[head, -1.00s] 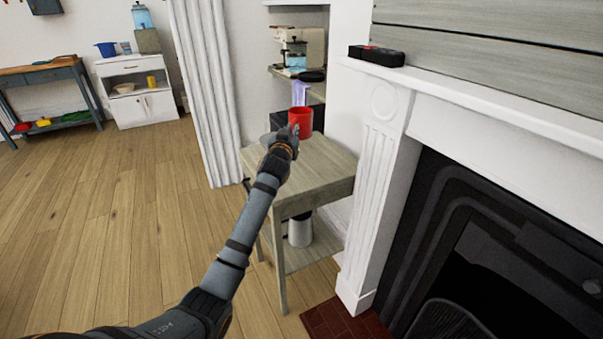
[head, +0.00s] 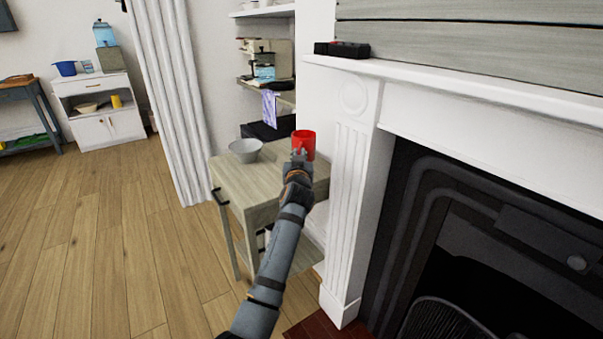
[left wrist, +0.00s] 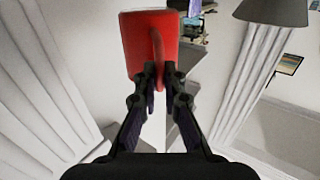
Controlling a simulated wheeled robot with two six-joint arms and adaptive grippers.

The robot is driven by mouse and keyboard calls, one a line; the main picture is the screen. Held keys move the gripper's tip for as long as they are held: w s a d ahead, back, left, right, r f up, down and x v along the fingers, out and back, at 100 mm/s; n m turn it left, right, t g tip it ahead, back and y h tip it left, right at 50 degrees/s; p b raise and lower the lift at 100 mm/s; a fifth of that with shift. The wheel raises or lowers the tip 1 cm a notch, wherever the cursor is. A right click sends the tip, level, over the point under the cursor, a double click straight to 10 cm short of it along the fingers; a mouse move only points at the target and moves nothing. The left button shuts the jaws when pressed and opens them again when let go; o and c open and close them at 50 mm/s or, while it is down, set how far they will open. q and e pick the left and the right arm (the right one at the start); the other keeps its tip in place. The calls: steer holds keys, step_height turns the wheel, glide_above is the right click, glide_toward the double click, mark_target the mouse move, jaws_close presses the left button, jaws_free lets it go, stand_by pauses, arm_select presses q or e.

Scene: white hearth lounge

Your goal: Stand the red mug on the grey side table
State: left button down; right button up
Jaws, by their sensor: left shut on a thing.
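The red mug (head: 303,145) looks upright in the head view, over the back right part of the grey side table (head: 238,183). My left gripper (head: 299,157) is shut on the mug's handle, on the near side of the mug. The left wrist view shows the red mug (left wrist: 138,45) with its handle between the two fingertips of my left gripper (left wrist: 160,75). My gripper hides the mug's lower part in the head view, so I cannot tell whether its base touches the tabletop. My right gripper is not in view.
A grey bowl (head: 245,150) stands on the tabletop's back left, apart from the mug. The white fireplace surround (head: 347,200) rises close to the table's right side. A white curtain (head: 172,100) hangs behind on the left. The tabletop's front left is clear.

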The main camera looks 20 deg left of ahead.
arm_select(q)
steer(key=shift+d+f, duration=0.25)
steer(key=f, duration=0.1)
steer(key=f+b, duration=0.1)
steer(key=f, duration=0.1)
steer(key=shift+d+b, duration=0.25)
steer(key=shift+b, duration=0.05)
steer(key=shift+f, duration=0.25)
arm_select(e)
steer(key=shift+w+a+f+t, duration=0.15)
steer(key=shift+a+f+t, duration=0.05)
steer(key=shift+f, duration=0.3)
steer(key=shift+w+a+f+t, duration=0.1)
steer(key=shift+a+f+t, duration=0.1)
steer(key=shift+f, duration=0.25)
arm_select(q)
steer(key=c, duration=1.5)
jaws_free()
steer(key=shift+o, duration=0.2)
